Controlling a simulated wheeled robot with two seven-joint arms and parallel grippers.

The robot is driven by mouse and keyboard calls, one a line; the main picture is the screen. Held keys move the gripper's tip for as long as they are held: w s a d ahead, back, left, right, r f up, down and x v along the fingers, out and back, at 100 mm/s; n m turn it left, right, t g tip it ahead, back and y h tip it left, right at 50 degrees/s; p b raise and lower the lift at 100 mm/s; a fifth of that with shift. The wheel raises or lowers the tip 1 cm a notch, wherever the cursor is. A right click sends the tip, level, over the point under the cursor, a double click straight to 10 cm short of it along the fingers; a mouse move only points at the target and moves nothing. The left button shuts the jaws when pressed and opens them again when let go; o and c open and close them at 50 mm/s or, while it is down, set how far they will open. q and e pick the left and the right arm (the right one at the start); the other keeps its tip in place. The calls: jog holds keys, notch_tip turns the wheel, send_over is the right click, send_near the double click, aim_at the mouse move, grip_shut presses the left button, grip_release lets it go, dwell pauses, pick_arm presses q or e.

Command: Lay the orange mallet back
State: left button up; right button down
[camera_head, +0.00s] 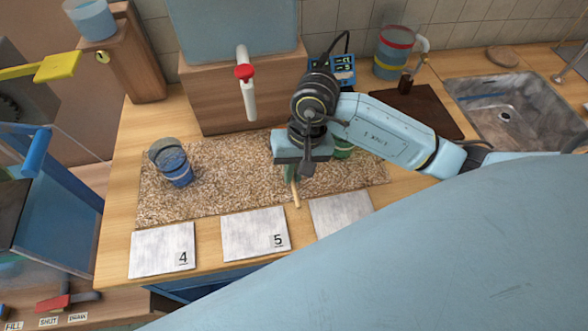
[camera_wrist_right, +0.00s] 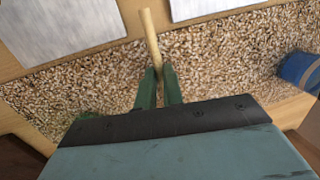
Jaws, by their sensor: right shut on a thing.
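My right gripper (camera_head: 291,176) is over the mat, in the middle of the counter. It is shut on a pale wooden stick (camera_head: 296,193), which appears to be the mallet's handle. In the right wrist view the stick (camera_wrist_right: 151,35) stands out between the two green fingertips (camera_wrist_right: 159,78). Its free end points toward the grey plates. No orange part shows; the mallet's head is hidden behind the gripper. I cannot tell whether the stick touches the mat. My left gripper is not in view.
A speckled mat (camera_head: 230,165) covers the counter's middle. A glass with blue (camera_head: 175,168) stands on its left, and a green object (camera_head: 343,149) is partly hidden behind my wrist. Grey plates (camera_head: 150,250) line the front edge. A tap (camera_head: 247,85) overhangs the back.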

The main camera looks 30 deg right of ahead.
jog(key=c, duration=1.5)
grip_release()
